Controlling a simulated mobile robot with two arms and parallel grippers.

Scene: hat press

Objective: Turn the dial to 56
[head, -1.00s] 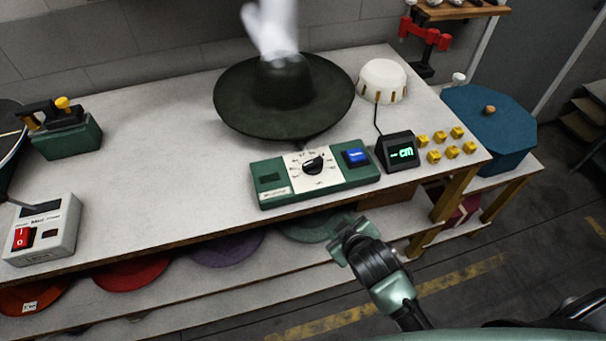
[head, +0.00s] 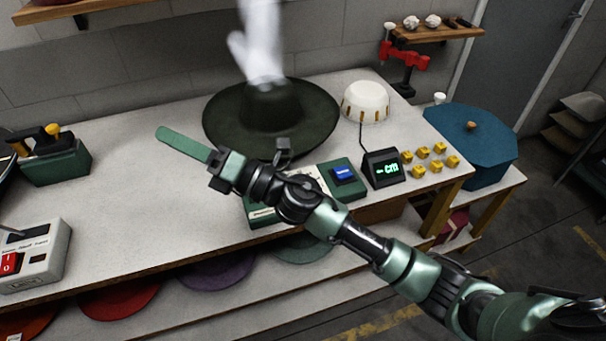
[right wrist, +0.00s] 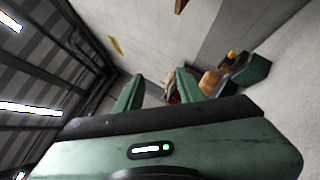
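The green control box (head: 352,187) sits near the table's front edge, with a blue button (head: 343,173) on its right part. My right forearm and wrist cross in front of it and hide the dial, so its setting cannot be read. My right gripper (head: 178,140) is above the table, left of the box and apart from it, pointing left. In the right wrist view its two green fingers (right wrist: 158,92) are spread with nothing between them. The small black display (head: 382,168) right of the box shows green dashes and "cm". My left gripper is not in view.
A dark wide-brimmed hat (head: 235,118) stands behind the box under a white plume. A cream dome (head: 365,102), yellow cubes (head: 422,160) and a blue lidded tub (head: 470,145) are at right. A switch box (head: 35,255) is at left. The left-middle tabletop is clear.

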